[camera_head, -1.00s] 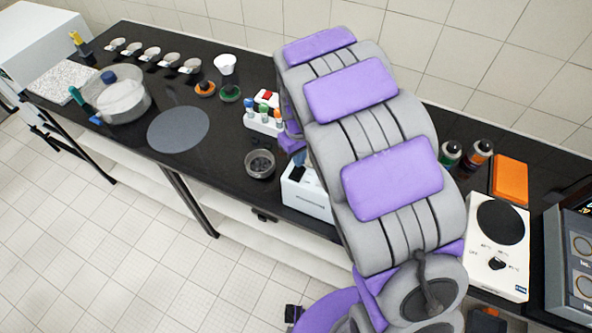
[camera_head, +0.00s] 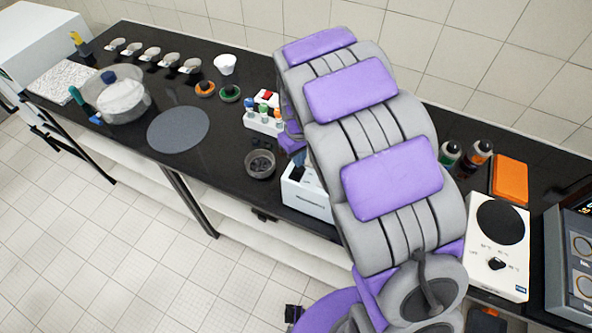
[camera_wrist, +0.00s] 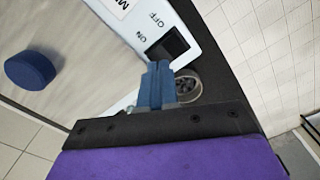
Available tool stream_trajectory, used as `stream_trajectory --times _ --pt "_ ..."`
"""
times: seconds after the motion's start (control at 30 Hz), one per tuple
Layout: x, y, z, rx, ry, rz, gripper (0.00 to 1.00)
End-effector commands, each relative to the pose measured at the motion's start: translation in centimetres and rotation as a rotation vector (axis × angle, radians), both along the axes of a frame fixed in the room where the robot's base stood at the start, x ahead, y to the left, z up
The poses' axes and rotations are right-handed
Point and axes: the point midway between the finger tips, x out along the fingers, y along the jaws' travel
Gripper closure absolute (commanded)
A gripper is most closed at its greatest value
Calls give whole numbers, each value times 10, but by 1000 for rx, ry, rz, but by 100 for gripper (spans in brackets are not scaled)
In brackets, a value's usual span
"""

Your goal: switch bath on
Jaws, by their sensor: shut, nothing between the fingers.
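The bath is a white box (camera_head: 305,199) in the head view, at the bench's front edge and partly hidden by my arm. In the wrist view its white panel (camera_wrist: 118,62) carries the words OFF and ON beside a black rocker switch (camera_wrist: 172,46). A blue round knob (camera_wrist: 30,70) stands on a greyish cover at the left. My gripper (camera_wrist: 156,76) has its blue fingers shut together and empty, tips close to the switch on its ON side. I cannot tell whether they touch it, nor which way the rocker is pressed.
A small grey bowl (camera_head: 260,164) stands beside the bath and shows behind my fingers in the wrist view (camera_wrist: 189,86). A tube rack (camera_head: 263,122) is just behind. A white hotplate (camera_head: 497,246) stands to the right. A grey disc (camera_head: 178,130) lies to the left.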

Motion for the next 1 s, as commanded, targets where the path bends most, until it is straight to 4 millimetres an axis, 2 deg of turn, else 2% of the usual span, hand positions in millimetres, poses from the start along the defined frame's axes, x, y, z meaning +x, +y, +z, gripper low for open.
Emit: stream_trajectory --times 1.0 --pt "0 0 -14 0 0 0 100"
